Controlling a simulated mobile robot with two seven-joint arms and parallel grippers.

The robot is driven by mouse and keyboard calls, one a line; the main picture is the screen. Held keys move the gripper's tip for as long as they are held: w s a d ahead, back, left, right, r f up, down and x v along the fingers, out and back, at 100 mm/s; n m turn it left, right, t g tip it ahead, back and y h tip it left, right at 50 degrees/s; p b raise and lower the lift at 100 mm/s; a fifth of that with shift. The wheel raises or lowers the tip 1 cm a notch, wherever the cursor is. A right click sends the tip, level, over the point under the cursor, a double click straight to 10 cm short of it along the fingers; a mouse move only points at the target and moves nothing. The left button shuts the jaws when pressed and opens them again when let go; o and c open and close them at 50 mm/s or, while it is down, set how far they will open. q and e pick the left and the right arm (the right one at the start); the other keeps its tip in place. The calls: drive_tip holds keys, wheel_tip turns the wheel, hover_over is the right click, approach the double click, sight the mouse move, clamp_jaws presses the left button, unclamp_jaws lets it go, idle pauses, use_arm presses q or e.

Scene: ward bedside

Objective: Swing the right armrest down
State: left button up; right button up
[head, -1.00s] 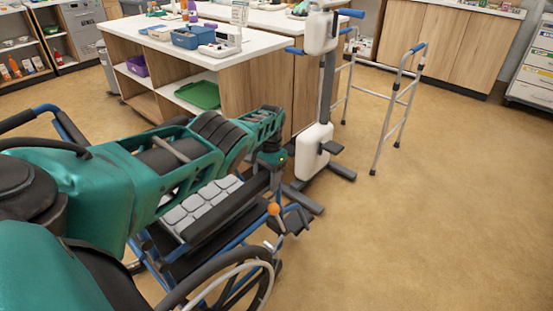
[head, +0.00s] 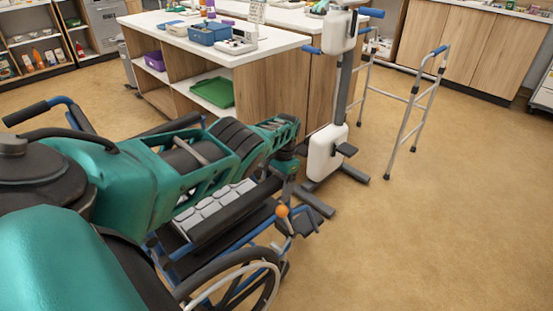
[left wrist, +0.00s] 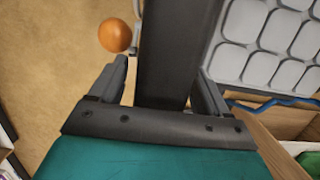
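The wheelchair (head: 263,238) has a blue frame and a grey padded seat (head: 215,208). Its near-side armrest, the right one (head: 235,214), is a dark bar lying roughly level along the seat's near edge. My left gripper (head: 287,172) is at the front end of this armrest, pointing down. In the left wrist view the dark armrest (left wrist: 178,45) runs between the two fingers of my left gripper (left wrist: 168,85). The fingers look apart, with a small gap at the left one; contact cannot be told. My right gripper is not in view.
An orange knob (head: 282,211) sits beside the armrest; it also shows in the left wrist view (left wrist: 114,35). A white and grey stand (head: 325,150) is just beyond the wheelchair front. A walker (head: 415,110) and a shelved counter (head: 255,80) stand behind. Floor at right is clear.

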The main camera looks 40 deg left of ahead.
use_arm(q)
drive_tip(key=shift+r, duration=0.3)
drive_tip(key=r+p, duration=0.2)
drive_tip(key=r, duration=0.1)
drive_tip(key=w+r+p, duration=0.1)
drive_tip(key=r+p, duration=0.1)
drive_tip(key=r, duration=0.1)
drive_tip(key=shift+w+r, duration=0.1)
drive_tip(key=shift+w, duration=0.05)
drive_tip(key=r+p, duration=0.1)
drive_tip(key=r, duration=0.1)
drive_tip(key=w+r+p, duration=0.1)
drive_tip(key=r, duration=0.2)
drive_tip(key=shift+r, duration=0.5)
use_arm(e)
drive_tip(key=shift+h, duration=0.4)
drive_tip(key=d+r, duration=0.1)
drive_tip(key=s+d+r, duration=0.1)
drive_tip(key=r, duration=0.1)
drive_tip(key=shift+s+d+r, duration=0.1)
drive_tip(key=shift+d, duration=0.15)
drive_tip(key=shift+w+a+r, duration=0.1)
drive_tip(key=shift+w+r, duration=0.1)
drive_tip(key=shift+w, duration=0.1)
